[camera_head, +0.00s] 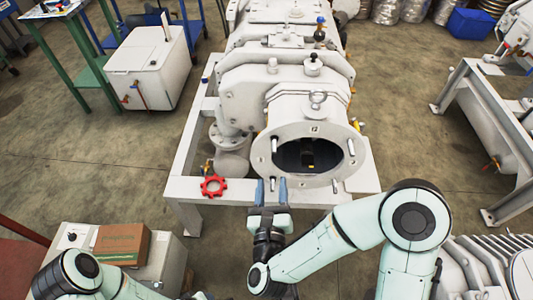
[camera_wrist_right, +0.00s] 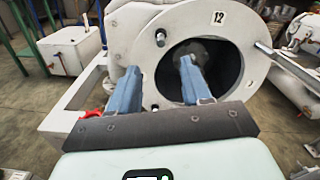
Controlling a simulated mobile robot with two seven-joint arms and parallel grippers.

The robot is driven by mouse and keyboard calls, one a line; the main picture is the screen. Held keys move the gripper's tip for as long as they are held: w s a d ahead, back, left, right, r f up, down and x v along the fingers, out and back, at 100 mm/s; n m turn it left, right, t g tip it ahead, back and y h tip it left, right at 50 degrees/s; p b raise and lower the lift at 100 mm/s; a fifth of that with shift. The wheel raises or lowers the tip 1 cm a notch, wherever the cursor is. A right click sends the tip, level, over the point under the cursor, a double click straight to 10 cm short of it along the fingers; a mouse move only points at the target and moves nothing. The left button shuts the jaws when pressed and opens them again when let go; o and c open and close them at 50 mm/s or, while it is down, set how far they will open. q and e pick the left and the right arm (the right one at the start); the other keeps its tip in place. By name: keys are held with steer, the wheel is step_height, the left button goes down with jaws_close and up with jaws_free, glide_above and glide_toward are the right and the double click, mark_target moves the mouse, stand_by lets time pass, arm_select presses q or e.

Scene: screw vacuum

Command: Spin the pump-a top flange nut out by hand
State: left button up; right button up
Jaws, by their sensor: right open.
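The pump's round grey end flange (camera_head: 262,150) faces me in the head view, around a dark round opening (camera_head: 296,155). Metal studs stick out of it, one at the upper left (camera_head: 274,144) and one at the upper right (camera_head: 350,147). I cannot make out which part is the top flange nut. My right gripper (camera_head: 271,186) is open and empty in front of the flange's lower left. In the right wrist view its blue fingers (camera_wrist_right: 160,66) are spread before the flange (camera_wrist_right: 148,75), with a stud (camera_wrist_right: 160,38) beyond them. My left gripper is out of view.
The pump sits on a white frame (camera_head: 184,165). A red handwheel (camera_head: 213,186) is left of my right gripper. A cardboard box (camera_head: 122,244) sits on a white unit at the lower left. Open floor lies to the right, before another white frame (camera_head: 483,130).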

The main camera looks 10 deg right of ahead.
mark_target(274, 153)
steer(key=x, duration=1.3)
steer(key=shift+w+d, duration=0.1)
jaws_close()
